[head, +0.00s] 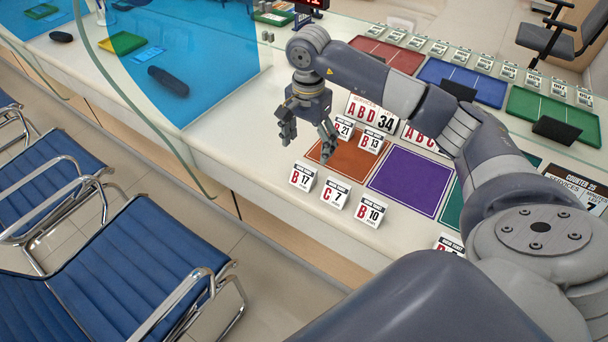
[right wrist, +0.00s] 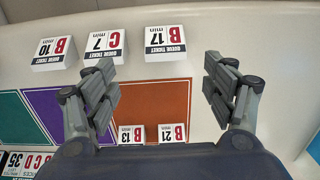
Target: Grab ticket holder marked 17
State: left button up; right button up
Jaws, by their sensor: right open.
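The ticket holder marked B 17 (head: 303,177) is a small white tent-shaped stand near the counter's front edge, left end of a row of holders. In the right wrist view it shows upside down (right wrist: 168,42), beyond the fingertips and between their lines. My right gripper (head: 307,138) is open and empty, above the counter and behind the holder as seen from the head. Its two fingers are spread apart in the right wrist view (right wrist: 160,66), and neither touches the holder. My left gripper is not in view.
Holders C 7 (head: 335,192) and B 10 (head: 370,212) stand to the right of it. Holders B 21 (head: 343,128) and B 13 (head: 371,140) stand behind, by the orange mat (head: 347,165). A purple mat (head: 410,181) lies beside it. A glass screen (head: 180,60) rises at left.

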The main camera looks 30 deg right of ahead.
aim_at(305, 167)
notch_tip(305, 167, down, 5)
jog(key=shift+a+r+p, duration=0.1)
jog(key=shift+r+p, duration=0.1)
jog(key=shift+p, duration=0.1)
jog(key=shift+w+f+p, duration=0.25)
jog(key=shift+f+p, duration=0.15)
jog(key=shift+f, duration=0.95)
jog(key=shift+w+f+p, duration=0.2)
jog(key=shift+f+p, duration=0.15)
jog(key=shift+f, duration=0.95)
jog(key=c, duration=1.1)
